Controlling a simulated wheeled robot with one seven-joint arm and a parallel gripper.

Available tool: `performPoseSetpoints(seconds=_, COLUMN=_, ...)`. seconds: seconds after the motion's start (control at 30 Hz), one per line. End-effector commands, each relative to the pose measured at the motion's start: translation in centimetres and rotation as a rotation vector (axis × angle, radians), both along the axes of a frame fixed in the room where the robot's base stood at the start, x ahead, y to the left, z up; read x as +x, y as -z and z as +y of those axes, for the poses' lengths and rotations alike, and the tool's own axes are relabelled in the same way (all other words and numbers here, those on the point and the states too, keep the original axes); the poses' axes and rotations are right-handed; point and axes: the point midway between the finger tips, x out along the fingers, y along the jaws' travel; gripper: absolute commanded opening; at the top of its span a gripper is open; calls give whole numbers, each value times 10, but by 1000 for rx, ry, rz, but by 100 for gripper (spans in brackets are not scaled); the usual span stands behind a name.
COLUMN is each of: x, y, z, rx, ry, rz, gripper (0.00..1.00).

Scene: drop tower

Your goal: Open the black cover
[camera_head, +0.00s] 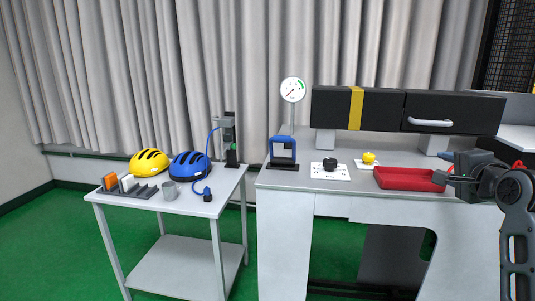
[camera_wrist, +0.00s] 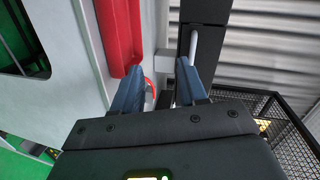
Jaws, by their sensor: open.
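The black cover (camera_head: 380,110) is a long black box with a yellow stripe, raised on grey posts at the back of the bench; it appears shut. Its white bar handle (camera_head: 430,122) is on the right part of its front. My gripper (camera_head: 441,167) is open and empty, below and slightly right of the handle, over the bench's right side. In the wrist view my gripper's two blue fingers (camera_wrist: 160,77) stand apart. The handle (camera_wrist: 193,45) shows upright there, beyond the fingertips and nearer the right finger, in front of the dark cover (camera_wrist: 210,12). No contact is visible.
A red tray (camera_head: 405,178) lies on the bench (camera_head: 290,180) close to my gripper. A yellow knob (camera_head: 368,158), a black knob (camera_head: 330,163) and a dial gauge (camera_head: 292,90) stand further left. A side table holds yellow (camera_head: 149,162) and blue (camera_head: 189,164) helmets. Mesh (camera_wrist: 280,115) shows at right in the wrist view.

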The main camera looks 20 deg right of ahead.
Motion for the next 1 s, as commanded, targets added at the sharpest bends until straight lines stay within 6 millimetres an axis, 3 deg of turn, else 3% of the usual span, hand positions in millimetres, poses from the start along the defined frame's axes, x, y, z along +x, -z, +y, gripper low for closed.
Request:
performPoseSetpoints(seconds=0.03, x=-1, y=20, z=15, rx=-16, ry=-18, rz=20, gripper=42)
performPoseSetpoints(seconds=0.2, x=-12, y=82, z=72, rx=-120, ry=-84, rz=84, gripper=42)
performPoseSetpoints(seconds=0.5, x=-65, y=167, z=175, rx=-347, ry=-214, rz=196, gripper=42)
performPoseSetpoints(seconds=0.73, x=-127, y=207, z=245, rx=-541, ry=-324, rz=275, gripper=42)
performPoseSetpoints(seconds=1.0, x=-214, y=225, z=309, rx=-792, ry=-464, rz=349, gripper=42)
